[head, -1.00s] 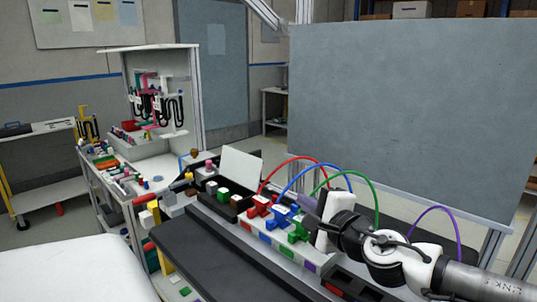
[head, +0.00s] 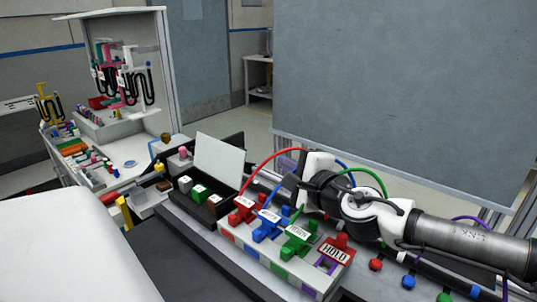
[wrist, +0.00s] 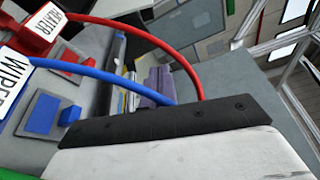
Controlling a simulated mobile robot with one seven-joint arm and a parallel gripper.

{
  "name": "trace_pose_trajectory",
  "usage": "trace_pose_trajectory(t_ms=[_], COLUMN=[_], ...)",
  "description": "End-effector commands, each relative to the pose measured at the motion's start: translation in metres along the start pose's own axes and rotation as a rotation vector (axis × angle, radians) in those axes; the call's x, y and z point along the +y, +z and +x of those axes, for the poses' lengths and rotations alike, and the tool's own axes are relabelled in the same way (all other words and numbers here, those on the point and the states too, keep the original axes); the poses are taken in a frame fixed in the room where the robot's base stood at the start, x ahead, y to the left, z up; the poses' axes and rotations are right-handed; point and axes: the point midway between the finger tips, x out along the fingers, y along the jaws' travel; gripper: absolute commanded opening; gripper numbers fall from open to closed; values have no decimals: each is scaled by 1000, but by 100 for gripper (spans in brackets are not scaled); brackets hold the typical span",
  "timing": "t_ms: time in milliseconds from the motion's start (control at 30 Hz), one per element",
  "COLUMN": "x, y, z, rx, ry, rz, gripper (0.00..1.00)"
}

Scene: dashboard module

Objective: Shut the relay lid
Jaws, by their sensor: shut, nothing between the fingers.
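The relay lid (head: 218,160) is a pale flat panel. It stands raised at the back of a black relay box (head: 184,204), which is open and shows a white, a green and a brown block inside. My gripper (head: 291,183) is to the right of the lid, apart from it, above and behind the row of coloured plugs. Its fingers are shut and empty. In the wrist view the dark finger edge of my gripper (wrist: 168,122) and the pale hand fill the lower part. The lid is not identifiable in the wrist view.
A red HOLD lever (head: 335,250) is at right. A large grey panel (head: 400,90) stands behind.

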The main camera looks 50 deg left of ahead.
Motion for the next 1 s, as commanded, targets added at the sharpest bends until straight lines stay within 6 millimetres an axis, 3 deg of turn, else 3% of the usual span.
trace_pose_trajectory(t_ms=[567,733,1000], x=[-2,-3,0], y=[3,27,38], z=[96,86,81], rx=[-4,-4,0], ry=[2,3,1], rz=[4,2,0], gripper=[0,0,0])
